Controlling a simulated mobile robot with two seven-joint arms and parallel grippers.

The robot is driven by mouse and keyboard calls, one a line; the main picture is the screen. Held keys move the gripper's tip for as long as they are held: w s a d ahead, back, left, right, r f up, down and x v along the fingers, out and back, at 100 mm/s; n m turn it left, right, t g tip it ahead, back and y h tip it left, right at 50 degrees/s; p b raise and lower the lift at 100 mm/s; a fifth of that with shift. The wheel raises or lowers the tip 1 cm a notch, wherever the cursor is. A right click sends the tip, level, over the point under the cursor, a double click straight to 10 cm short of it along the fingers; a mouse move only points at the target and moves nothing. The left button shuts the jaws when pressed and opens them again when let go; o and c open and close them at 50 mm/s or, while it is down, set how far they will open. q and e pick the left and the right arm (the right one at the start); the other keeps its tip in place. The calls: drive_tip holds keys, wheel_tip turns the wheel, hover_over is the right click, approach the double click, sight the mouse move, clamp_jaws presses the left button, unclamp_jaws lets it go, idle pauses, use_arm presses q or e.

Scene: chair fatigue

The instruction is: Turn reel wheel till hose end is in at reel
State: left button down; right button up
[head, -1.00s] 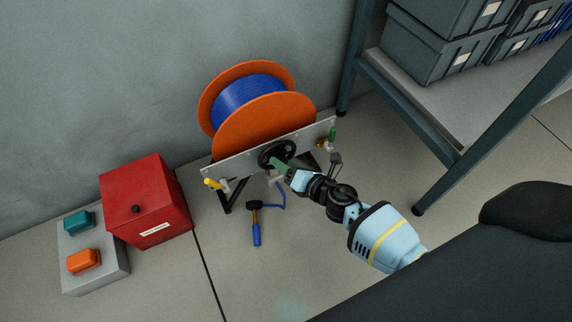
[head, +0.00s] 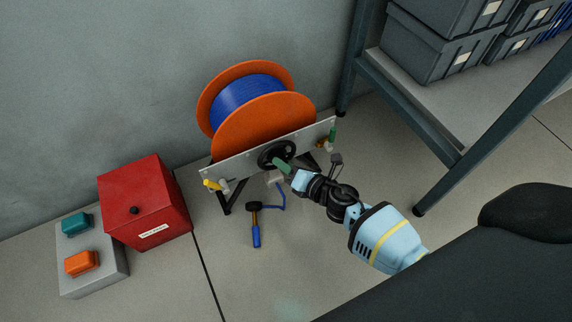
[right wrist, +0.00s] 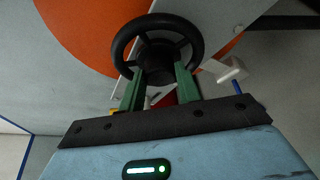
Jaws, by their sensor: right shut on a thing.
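The reel (head: 262,124) has orange flanges and blue hose wound on its drum. Its black hand wheel (head: 277,154) is on the front plate (head: 232,162). My right gripper (head: 279,163) has green fingers and is shut on the wheel. In the right wrist view the fingers (right wrist: 158,88) straddle the lower part of the wheel (right wrist: 157,35); the exact contact is hidden. Blue hose (head: 281,196) hangs from a pale block (head: 276,178) below the plate and runs to a black end piece with a blue shaft (head: 256,228) on the floor. My left gripper is out of view.
A red box (head: 146,202) and a grey box with teal and orange blocks (head: 93,281) stand left of the reel. A dark metal shelf (head: 403,120) with grey bins stands at right. Yellow (head: 213,184) and green (head: 332,133) fittings sit at the plate's ends.

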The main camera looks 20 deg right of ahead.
drive_tip(key=m+t+y+b, duration=0.1)
drive_tip(key=m+b, duration=0.1)
drive_tip(key=m, duration=0.1)
drive_tip(key=m+t+y+b, duration=0.1)
drive_tip(key=m+b, duration=0.1)
drive_tip(key=m, duration=0.1)
drive_tip(key=m+t+y+b, duration=0.1)
drive_tip(key=m+b, duration=0.1)
drive_tip(key=m, duration=0.1)
drive_tip(key=shift+d+f, duration=0.15)
drive_tip(key=shift+f, duration=0.25)
drive_tip(key=shift+m, duration=0.3)
drive_tip(key=o, duration=1)
drive_tip(key=shift+c, duration=0.2)
drive_tip(key=p+v, duration=0.2)
drive_tip(key=v, duration=0.5)
drive_tip(key=shift+s, duration=0.4)
drive_tip(key=shift+d+f, duration=0.1)
drive_tip(key=shift+f, duration=0.05)
